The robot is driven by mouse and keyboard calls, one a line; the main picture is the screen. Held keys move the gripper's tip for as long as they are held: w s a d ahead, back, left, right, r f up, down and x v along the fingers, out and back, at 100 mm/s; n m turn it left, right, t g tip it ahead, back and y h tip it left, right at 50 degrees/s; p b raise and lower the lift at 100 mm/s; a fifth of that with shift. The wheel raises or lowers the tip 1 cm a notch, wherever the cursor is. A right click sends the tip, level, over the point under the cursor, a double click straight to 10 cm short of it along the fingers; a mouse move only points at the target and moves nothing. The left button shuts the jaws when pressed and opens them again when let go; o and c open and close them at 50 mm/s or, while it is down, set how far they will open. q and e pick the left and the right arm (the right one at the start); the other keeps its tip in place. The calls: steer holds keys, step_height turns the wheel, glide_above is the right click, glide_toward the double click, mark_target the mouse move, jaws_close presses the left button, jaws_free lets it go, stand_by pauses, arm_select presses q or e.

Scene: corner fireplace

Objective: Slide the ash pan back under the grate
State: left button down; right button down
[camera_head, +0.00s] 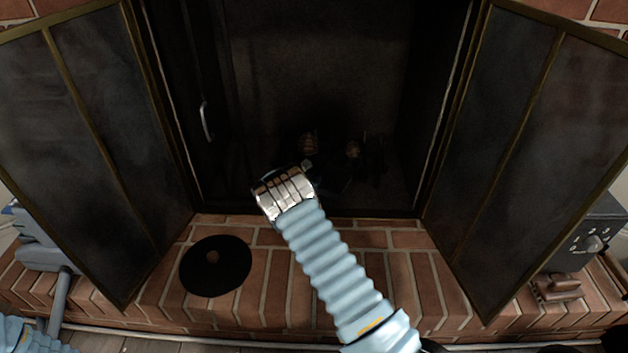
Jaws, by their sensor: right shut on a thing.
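My right arm reaches up from the bottom right into the dark firebox. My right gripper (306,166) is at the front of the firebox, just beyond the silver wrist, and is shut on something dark. That appears to be the ash pan (335,181), a dark shape low in the opening whose edges are hard to make out. The grate is lost in shadow; a few lumps like logs or coals (352,149) show faintly behind the gripper.
Two glass doors with brass frames stand open, left (95,140) and right (530,130). A dark box with a knob (587,235) stands at the far right. Bare brick lies between.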

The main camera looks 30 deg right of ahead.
steer(key=shift+s+d, duration=0.1)
steer(key=shift+s, duration=0.05)
steer(key=c, duration=1)
jaws_free()
steer(key=shift+c, duration=0.2)
steer(key=p+v, duration=0.1)
steer(key=v, duration=1.2)
steer(key=shift+s+a+r+p, duration=0.2)
steer(key=shift+a+p, duration=0.05)
steer(key=shift+p, duration=0.05)
steer(key=shift+r, duration=0.1)
